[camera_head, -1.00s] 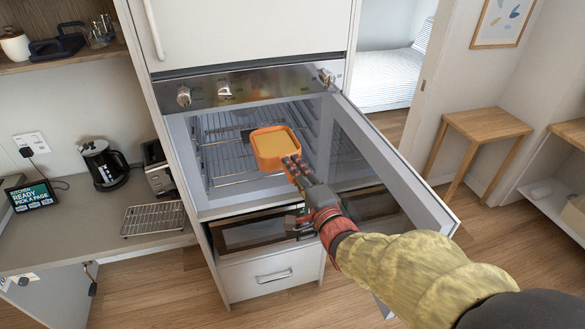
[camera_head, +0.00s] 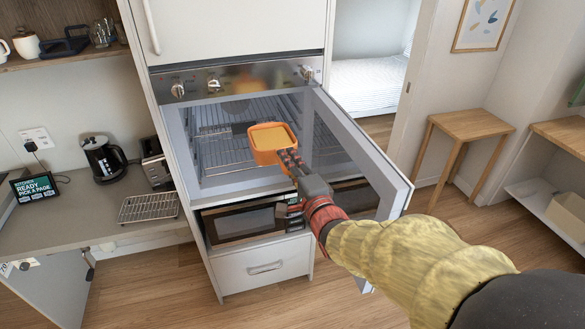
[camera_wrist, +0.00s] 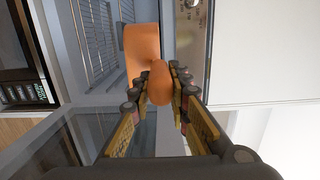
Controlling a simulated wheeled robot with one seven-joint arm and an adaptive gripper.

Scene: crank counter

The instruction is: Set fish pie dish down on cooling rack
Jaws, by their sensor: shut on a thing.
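The fish pie dish (camera_head: 274,143) is orange with a yellowish filling and looks roughly level in the head view. My gripper (camera_head: 291,163) is shut on its near side and holds it in front of the open oven. In the wrist view the fingers of my gripper (camera_wrist: 160,88) close around a rounded orange handle of the dish (camera_wrist: 142,45). The cooling rack (camera_head: 149,208) is a wire rack lying empty on the grey counter at the left, well apart from the dish.
The oven door (camera_head: 368,150) stands open to the right of the dish. Wire shelves (camera_head: 225,150) show inside the oven. A wooden stool (camera_head: 468,125) is at the right.

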